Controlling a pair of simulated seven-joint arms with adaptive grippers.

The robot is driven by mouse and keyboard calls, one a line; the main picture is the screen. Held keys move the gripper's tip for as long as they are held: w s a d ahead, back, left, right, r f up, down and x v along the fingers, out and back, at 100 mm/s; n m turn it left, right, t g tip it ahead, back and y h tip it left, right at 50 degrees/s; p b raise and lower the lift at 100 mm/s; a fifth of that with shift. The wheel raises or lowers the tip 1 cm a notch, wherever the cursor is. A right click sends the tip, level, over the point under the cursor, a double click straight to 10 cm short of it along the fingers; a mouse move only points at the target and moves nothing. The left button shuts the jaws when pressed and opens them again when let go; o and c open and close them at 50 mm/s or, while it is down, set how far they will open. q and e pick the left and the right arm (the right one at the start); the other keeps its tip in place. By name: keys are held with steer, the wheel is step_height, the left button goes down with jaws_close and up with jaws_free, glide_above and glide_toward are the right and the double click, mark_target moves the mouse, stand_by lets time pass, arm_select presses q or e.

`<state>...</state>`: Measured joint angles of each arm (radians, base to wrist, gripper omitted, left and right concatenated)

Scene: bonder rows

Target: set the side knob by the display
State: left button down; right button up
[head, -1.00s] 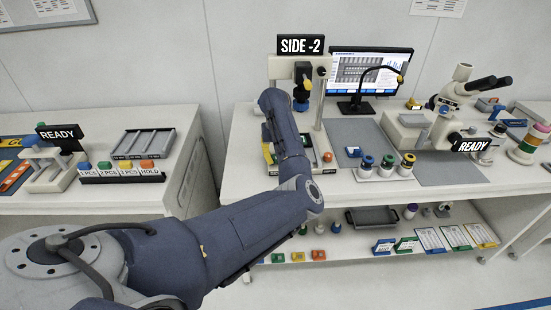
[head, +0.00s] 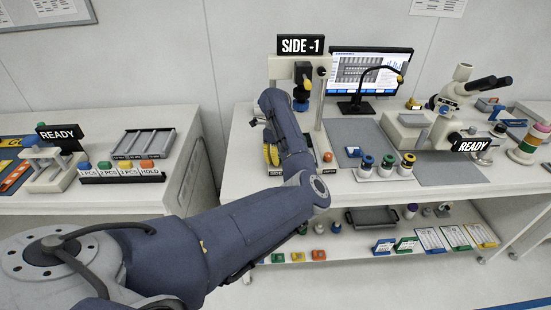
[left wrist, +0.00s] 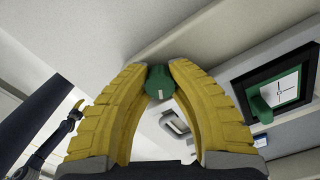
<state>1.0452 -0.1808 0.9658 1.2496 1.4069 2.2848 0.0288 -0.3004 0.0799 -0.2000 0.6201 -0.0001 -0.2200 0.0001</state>
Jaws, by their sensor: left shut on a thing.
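The display (head: 301,45) is a black sign at the top of the bonder station, reading "SIDE -1" in white. The side knob (left wrist: 159,84) is a small green cylinder with a pale mark, seen in the left wrist view. My left gripper (left wrist: 159,72) has its yellow ribbed fingers closed around the knob, one on each side. In the head view the left gripper (head: 270,154) shows only partly beside my forearm, and the knob is hidden there.
A monitor (head: 369,75) stands behind the station, and a microscope (head: 455,95) stands to the right. Several small bottles sit on the bench in front.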

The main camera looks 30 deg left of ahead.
arm_select(q)
steer(key=n, duration=0.5)
steer(key=shift+n, duration=0.4)
stand_by(0.4)
steer(key=c, duration=1.3)
jaws_free()
steer(key=shift+c, duration=0.2)
steer(key=shift+r, duration=0.15)
step_height(320, 180, up, 12)
